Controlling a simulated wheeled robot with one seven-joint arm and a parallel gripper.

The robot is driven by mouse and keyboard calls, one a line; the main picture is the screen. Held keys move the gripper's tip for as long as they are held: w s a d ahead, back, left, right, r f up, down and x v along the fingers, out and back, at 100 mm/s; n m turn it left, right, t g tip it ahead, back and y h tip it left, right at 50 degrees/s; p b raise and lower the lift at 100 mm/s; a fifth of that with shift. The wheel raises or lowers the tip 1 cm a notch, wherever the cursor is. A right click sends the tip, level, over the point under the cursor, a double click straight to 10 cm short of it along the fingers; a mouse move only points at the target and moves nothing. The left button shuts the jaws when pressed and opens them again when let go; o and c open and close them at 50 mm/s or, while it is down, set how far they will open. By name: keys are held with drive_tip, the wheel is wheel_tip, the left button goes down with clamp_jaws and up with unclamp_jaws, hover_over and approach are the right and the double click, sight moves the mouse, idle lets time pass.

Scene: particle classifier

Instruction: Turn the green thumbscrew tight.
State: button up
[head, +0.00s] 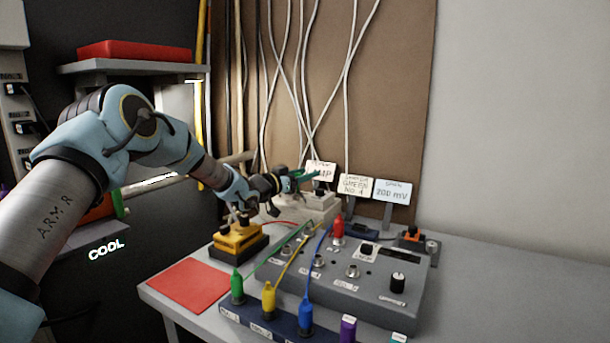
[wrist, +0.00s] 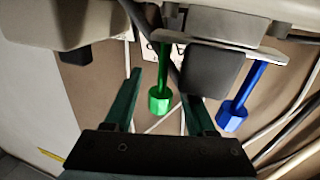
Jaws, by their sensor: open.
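The green thumbscrew (wrist: 159,98) shows in the wrist view as a faceted knob on a long green shank, attached to a light metal plate (wrist: 225,46). My gripper (wrist: 158,82) is open, with one dark green finger on each side of the green thumbscrew in the picture. I cannot tell whether either finger touches it. A similar blue thumbscrew (wrist: 232,115) hangs from the same plate, right of my fingers. In the head view my gripper (head: 303,176) reaches to the back of the bench by the cards, and the green thumbscrew cannot be made out there.
A grey control box (head: 345,270) with knobs and coloured leads fills the bench front. A yellow block (head: 238,242) stands below my wrist. Cards, one reading GREEN NO. 4 (head: 356,186), stand close to my gripper. White cables (head: 300,90) hang behind. A red mat (head: 193,285) lies left.

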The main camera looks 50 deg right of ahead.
wheel_tip(320, 180, up, 10)
idle(0.6)
idle(0.5)
